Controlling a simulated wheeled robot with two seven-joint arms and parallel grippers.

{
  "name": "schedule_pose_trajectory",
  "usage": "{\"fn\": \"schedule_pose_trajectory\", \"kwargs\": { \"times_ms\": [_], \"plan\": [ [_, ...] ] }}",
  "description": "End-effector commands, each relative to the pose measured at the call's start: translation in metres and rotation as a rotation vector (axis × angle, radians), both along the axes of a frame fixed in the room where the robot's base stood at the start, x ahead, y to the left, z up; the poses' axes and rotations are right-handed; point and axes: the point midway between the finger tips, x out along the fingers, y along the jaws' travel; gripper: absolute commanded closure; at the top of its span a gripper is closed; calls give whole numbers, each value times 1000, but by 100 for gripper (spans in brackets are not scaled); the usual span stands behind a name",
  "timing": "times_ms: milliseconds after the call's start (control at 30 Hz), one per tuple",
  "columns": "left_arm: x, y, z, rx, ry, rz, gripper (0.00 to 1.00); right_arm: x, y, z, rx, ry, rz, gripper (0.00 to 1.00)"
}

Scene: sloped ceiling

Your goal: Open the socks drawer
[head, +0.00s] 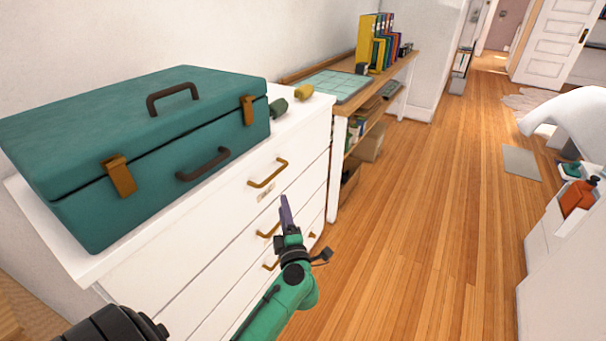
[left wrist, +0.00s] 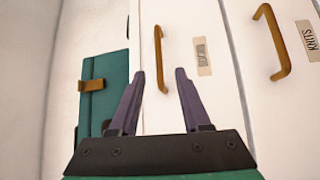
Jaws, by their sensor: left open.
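A white dresser (head: 300,150) has several drawers with brass bar handles. The top drawer's handle (head: 268,173) has a small paper label (head: 265,193) below it. In the left wrist view, turned sideways, the top handle (left wrist: 159,58) has an unreadable label (left wrist: 203,57). A lower drawer's handle (left wrist: 272,42) has a label (left wrist: 308,38) too small to read surely. My right gripper is not seen.
A teal suitcase (head: 150,130) lies on the dresser top, beside small green (head: 278,108) and yellow (head: 304,91) objects. A wooden desk (head: 400,68) with binders (head: 378,40) stands beyond. White furniture (head: 560,270) stands at far right.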

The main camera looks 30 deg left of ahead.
Motion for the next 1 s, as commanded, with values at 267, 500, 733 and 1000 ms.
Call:
{"fn": "schedule_pose_trajectory", "kwargs": {
  "times_ms": [267, 500, 733, 1000],
  "plan": [
    [44, 45, 11, 8, -2, 0, 53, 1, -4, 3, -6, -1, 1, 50],
    [85, 86, 16, 6, 1, -3, 53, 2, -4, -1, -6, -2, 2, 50],
    [98, 100, 18, 3, 2, -4, 53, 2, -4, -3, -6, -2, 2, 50],
    [98, 99, 18, 4, 2, -4, 87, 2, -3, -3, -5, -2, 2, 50]
  ]
}}
